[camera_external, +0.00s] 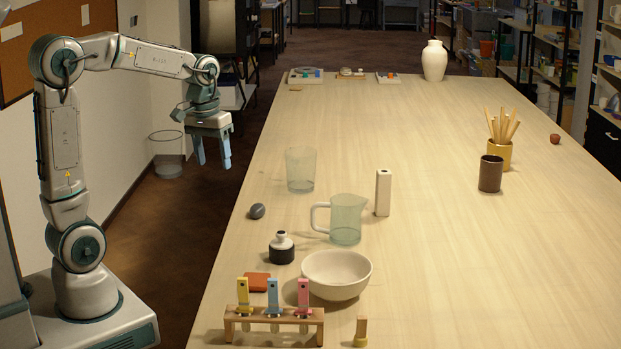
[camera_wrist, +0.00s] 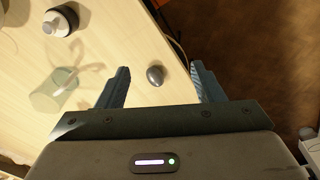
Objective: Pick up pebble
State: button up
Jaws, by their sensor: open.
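The pebble (camera_external: 257,211) is small, dark grey and rounded. It lies on the wooden table near its left edge in the external view. In the wrist view the pebble (camera_wrist: 156,75) shows beyond the fingertips, between their lines and nearer the left finger. My gripper (camera_external: 213,164) is above and to the left of the table's edge in the external view, fingers pointing down. In the wrist view my gripper (camera_wrist: 160,75) shows two spread blue-grey fingers.
Near the pebble stand a clear glass (camera_external: 300,170), a glass jug (camera_external: 347,220), a black-and-white bottle (camera_external: 282,248) and a white bowl (camera_external: 337,275). A wooden rack (camera_external: 273,316) with coloured tools is at the front. The table's right side is mostly clear.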

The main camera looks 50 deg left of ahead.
jog(key=w+a+f+n+g, duration=0.1)
jog(key=w+f+n+g, duration=0.15)
jog(key=w, duration=1.25)
send_over(257, 205)
jog(key=w, duration=0.1)
jog(key=shift+n, duration=0.45)
notch_tip(257, 205, down, 8)
jog(key=shift+d+f, duration=0.1)
jog(key=shift+f, duration=0.15)
jog(key=shift+s+f+p, duration=0.15)
jog(key=shift+f+p, duration=0.05)
jog(key=shift+f, duration=0.75)
jog(key=shift+s+f+p, duration=0.2)
jog(key=shift+f, duration=0.75)
jog(key=shift+s+f+p, duration=0.15)
jog(key=shift+f+p, duration=0.05)
jog(key=shift+f, duration=0.75)
jog(key=c, duration=1.1)
